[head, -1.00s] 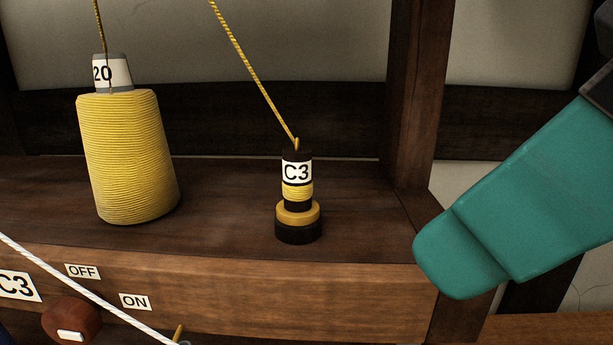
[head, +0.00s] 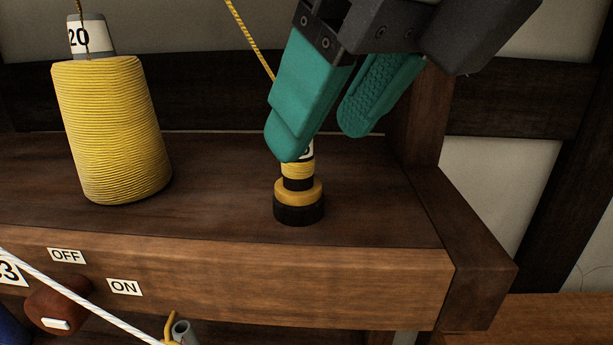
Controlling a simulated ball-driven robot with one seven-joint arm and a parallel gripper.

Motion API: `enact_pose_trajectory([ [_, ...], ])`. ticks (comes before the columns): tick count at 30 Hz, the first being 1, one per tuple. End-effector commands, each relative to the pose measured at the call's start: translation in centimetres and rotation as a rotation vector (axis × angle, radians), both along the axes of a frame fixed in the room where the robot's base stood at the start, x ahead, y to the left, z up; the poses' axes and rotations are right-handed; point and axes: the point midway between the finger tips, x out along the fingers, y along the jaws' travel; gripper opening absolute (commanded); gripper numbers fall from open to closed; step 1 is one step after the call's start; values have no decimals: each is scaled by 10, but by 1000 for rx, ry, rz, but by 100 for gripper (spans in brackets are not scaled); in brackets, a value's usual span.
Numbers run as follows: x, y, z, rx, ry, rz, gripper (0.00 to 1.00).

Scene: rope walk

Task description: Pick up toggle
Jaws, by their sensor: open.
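The toggle (head: 297,171) stands upright on the wooden shelf, with a white label, a yellow wound band and a dark part below. It rises from a wider yellow and black round base (head: 298,210); I cannot tell whether base and toggle are one piece. My gripper (head: 320,140) is open, its two teal fingers pointing down at the toggle's upper part. The left finger covers the toggle's top and most of its label. The right finger is to the right of the toggle and farther up. I cannot tell whether either finger touches it.
A yellow cord (head: 250,40) runs down behind my left finger. A big yellow spool (head: 113,135) stands to the left on the shelf (head: 220,205). A dark post (head: 417,130) rises close on the right. A white rope (head: 85,300) crosses the shelf's front near OFF and ON labels.

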Motion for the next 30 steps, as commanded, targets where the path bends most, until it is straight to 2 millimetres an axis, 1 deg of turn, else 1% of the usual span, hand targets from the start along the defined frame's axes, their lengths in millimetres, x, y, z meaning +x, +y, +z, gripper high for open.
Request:
enact_pose_trajectory([
  [3, 15, 15, 0, -1, 1, 0, 55],
  [6, 21, 19, -15, -1, 2, -1, 55],
  [11, 26, 24, -25, -1, 1, 0, 55],
  [18, 26, 24, -25, 0, 0, 0, 55],
  [20, 26, 24, -25, 0, 0, 0, 50],
  [30, 26, 24, -25, 0, 0, 0, 18],
])
